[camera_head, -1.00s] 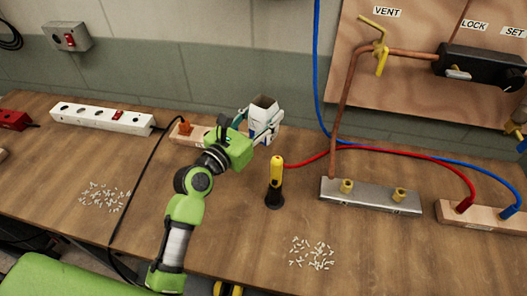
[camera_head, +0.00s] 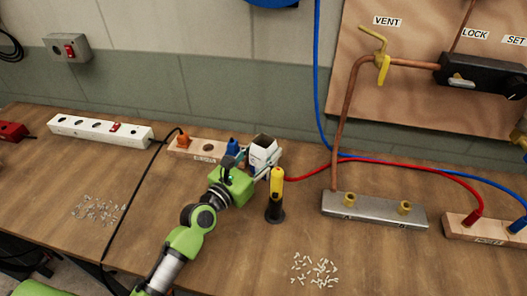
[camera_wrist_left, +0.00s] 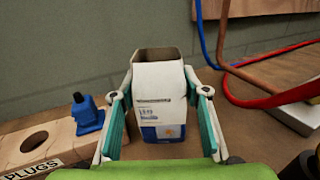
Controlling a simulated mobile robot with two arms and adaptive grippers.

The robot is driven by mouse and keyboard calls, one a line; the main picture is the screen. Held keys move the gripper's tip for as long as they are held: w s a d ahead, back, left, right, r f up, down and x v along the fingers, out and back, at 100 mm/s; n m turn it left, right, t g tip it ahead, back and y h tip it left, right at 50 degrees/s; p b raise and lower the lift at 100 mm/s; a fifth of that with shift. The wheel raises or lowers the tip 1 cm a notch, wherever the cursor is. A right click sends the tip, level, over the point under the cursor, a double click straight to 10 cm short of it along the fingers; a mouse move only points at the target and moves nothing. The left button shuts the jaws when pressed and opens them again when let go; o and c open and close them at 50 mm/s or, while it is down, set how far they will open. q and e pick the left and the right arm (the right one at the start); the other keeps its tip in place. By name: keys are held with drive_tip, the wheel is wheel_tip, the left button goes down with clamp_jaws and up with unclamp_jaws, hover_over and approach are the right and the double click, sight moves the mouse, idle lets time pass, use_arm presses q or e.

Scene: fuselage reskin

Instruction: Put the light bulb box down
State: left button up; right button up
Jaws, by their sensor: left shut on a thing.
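The light bulb box (camera_head: 264,153) is a small white carton with a blue lower part and an open top. It stands upright near the back of the bench, beside the wooden plug block. My left gripper (camera_head: 250,160) is shut on it, with a finger on either side. In the left wrist view the box (camera_wrist_left: 160,98) sits between the teal finger pads of my left gripper (camera_wrist_left: 160,120). The box's base looks at or very near the bench top; I cannot tell if it touches. My right gripper is not in view.
The plug block (camera_head: 207,148) with orange and blue plugs is just left of the box. A yellow-and-black tool (camera_head: 276,195) stands close at right. A metal manifold (camera_head: 374,210), hoses, a power strip (camera_head: 100,130) and scattered small white pieces (camera_head: 314,270) lie around. Bench in front is partly clear.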

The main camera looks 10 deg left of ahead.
use_arm(q)
drive_tip(key=o, duration=1.1)
drive_tip(key=shift+f, duration=0.1)
drive_tip(key=shift+r, duration=0.2)
drive_tip(key=shift+s+a+f, duration=0.15)
drive_tip(key=shift+s, duration=0.15)
drive_tip(key=b+v, duration=0.1)
drive_tip(key=v, duration=0.9)
drive_tip(key=shift+s, duration=0.15)
drive_tip(key=shift+s+a+b, duration=0.25)
drive_tip(key=shift+s+b, duration=0.05)
drive_tip(key=shift+s, duration=0.15)
